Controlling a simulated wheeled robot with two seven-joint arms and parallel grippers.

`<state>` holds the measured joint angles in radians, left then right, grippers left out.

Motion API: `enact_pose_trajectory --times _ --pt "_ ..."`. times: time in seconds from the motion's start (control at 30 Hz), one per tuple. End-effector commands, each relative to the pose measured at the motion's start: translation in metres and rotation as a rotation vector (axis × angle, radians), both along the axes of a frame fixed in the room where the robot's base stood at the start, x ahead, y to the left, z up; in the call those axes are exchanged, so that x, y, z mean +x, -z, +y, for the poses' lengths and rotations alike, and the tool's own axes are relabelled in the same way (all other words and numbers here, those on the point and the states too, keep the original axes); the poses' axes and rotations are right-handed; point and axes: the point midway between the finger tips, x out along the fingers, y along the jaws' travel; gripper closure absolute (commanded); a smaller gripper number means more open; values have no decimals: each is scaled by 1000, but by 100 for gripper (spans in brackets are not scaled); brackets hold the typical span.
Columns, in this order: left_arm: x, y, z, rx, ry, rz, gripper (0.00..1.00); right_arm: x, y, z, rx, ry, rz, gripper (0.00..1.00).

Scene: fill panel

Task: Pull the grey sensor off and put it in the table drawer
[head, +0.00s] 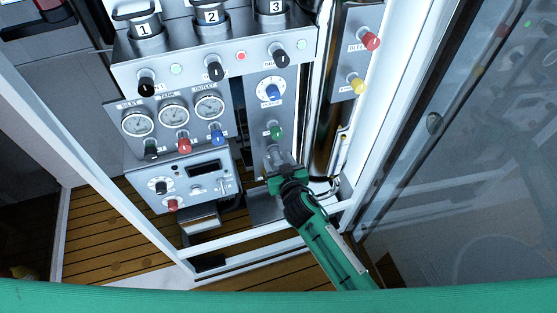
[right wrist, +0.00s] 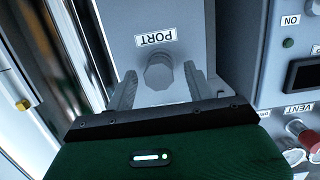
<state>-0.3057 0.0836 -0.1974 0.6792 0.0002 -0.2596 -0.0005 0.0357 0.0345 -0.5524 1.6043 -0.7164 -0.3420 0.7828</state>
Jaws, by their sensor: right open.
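The grey sensor (right wrist: 158,73) is a short round grey piece at the PORT label on the grey panel, in the right wrist view. My right gripper (right wrist: 159,84) is open, with one finger on each side of the sensor and its tips close to the panel. Whether the fingers touch it I cannot tell. In the head view my right gripper (head: 277,157) is at the lower part of the narrow middle panel, just below a green knob (head: 276,132), and hides most of the sensor. I cannot make out the table drawer. My left gripper is not in view.
Gauges (head: 173,116) with coloured knobs and a display box (head: 205,168) are left of my right gripper. A shiny vertical pipe (head: 322,100) and a white frame post (head: 378,120) stand close on its right. A white lower rail (head: 250,250) crosses below.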

Motion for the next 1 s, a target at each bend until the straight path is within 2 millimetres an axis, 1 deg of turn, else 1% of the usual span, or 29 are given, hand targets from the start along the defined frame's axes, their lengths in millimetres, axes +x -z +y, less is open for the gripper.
enact_pose_trajectory --times 0.2,0.27,0.4,0.47,0.63,1.0 --pt "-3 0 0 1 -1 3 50 0 0 0 0 0 0 46" --pt "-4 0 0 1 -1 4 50 0 0 0 0 0 0 56" --pt "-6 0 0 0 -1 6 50 0 0 0 0 0 0 84" --pt "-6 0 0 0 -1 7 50 0 0 0 1 0 0 94" --pt "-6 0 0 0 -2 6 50 -2 0 0 1 0 1 94" --pt "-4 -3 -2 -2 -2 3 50 -16 1 -5 1 0 3 94"
